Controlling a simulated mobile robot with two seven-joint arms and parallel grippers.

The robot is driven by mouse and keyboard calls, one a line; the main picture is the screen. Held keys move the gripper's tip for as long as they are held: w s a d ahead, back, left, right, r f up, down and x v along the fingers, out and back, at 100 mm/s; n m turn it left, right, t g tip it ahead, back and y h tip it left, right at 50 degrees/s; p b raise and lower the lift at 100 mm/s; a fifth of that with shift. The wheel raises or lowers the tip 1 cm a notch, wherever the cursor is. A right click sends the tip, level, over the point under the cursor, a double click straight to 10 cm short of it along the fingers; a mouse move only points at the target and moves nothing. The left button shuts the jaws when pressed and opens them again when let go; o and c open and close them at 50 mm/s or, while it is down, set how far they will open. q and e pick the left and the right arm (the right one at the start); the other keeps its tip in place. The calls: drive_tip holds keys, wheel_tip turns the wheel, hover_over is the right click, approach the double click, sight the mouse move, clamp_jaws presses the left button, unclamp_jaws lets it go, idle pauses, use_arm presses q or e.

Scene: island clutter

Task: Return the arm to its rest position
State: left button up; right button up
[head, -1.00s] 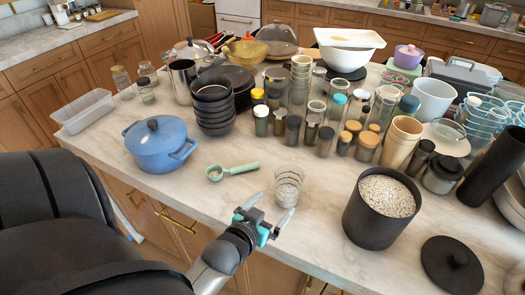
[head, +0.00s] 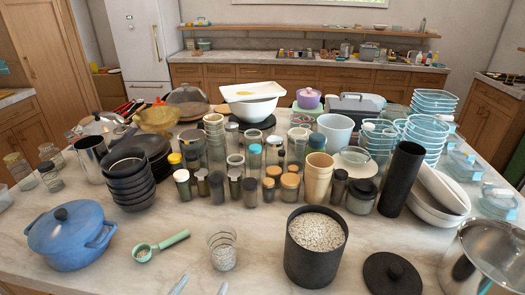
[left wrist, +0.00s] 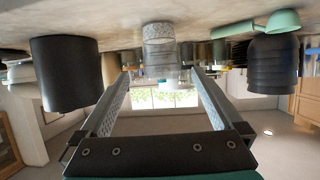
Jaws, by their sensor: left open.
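My left gripper (head: 200,288) shows only its two fingertips at the bottom edge of the head view. In the left wrist view the left gripper (left wrist: 161,75) is open, with nothing between its fingers. A clear glass (head: 222,250) with pale grains at its bottom stands on the counter just beyond the fingertips. The glass (left wrist: 158,45) appears upside down ahead of the fingers in the left wrist view, apart from them. The rest of the left arm is out of the head view. My right gripper is not in view.
A black canister (head: 314,255) of pale grains stands right of the glass, its black lid (head: 391,275) beside it. A green scoop (head: 162,246) and blue pot (head: 70,236) lie left. Jars, bowls and containers crowd the marble counter (head: 270,215) behind.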

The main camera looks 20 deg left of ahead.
use_arm(q)
drive_tip(key=s+d+m+g+h, duration=0.2)
drive_tip(key=s+d+m+g, duration=0.2)
drive_tip(key=s+d+g, duration=0.55)
wheel_tip(320, 180, down, 29)
drive_tip(key=s+g+b, duration=0.2)
drive_tip(key=b, duration=0.5)
drive_tip(key=s+a+f+b, duration=0.1)
drive_tip(key=s+f+b, duration=0.3)
drive_tip(key=s+f, duration=0.4)
drive_tip(key=s+a+f+b, duration=0.2)
drive_tip(key=s+f, duration=0.5)
drive_tip(key=f, duration=0.6)
drive_tip(key=shift+s+f+g+b, duration=0.4)
drive_tip(key=shift+g+b, duration=0.05)
drive_tip(key=shift+b, duration=0.45)
